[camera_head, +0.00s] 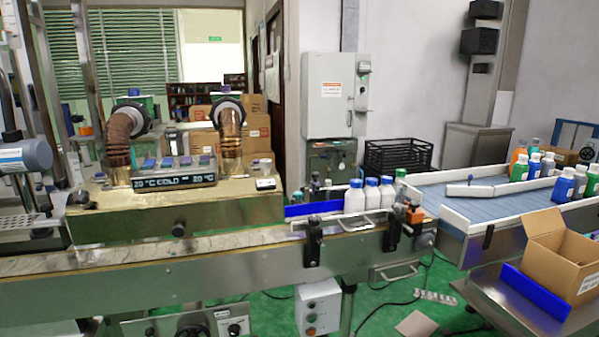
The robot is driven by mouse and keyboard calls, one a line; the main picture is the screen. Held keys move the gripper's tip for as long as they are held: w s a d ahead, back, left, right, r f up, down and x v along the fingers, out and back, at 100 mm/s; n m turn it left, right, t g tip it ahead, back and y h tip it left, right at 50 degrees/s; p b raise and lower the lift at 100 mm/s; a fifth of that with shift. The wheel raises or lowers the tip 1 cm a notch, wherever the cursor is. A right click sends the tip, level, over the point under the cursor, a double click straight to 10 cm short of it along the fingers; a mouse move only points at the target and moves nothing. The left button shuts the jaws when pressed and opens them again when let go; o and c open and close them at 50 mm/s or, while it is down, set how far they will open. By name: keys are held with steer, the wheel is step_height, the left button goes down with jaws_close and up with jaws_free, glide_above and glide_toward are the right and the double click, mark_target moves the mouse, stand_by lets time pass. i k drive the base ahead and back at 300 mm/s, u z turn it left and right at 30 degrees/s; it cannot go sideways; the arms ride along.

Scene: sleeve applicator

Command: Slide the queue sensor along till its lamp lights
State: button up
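Two dark fittings are clamped on the front rail of the conveyor (200,272): one near the middle (314,242) and one near the right end (392,234). A small orange block (414,214) sits beside the right fitting, at the conveyor's end. I cannot tell which of these is the queue sensor, and no lit lamp is clear on them. Several white bottles with blue caps (372,196) stand in a row behind the rail, between the fittings. My gripper is not in view.
A heater housing with a "COLD" display (175,180) stands over the conveyor at left. A blue guide plate (313,209) lies left of the bottles. At right are a blue-topped table (450,200) with bottles and an open carton (555,255). A control box (318,305) hangs below the conveyor.

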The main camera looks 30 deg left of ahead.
mark_target(316, 175)
steer(key=u, duration=0.45)
steer(key=i, duration=0.65)
steer(key=u, duration=0.55)
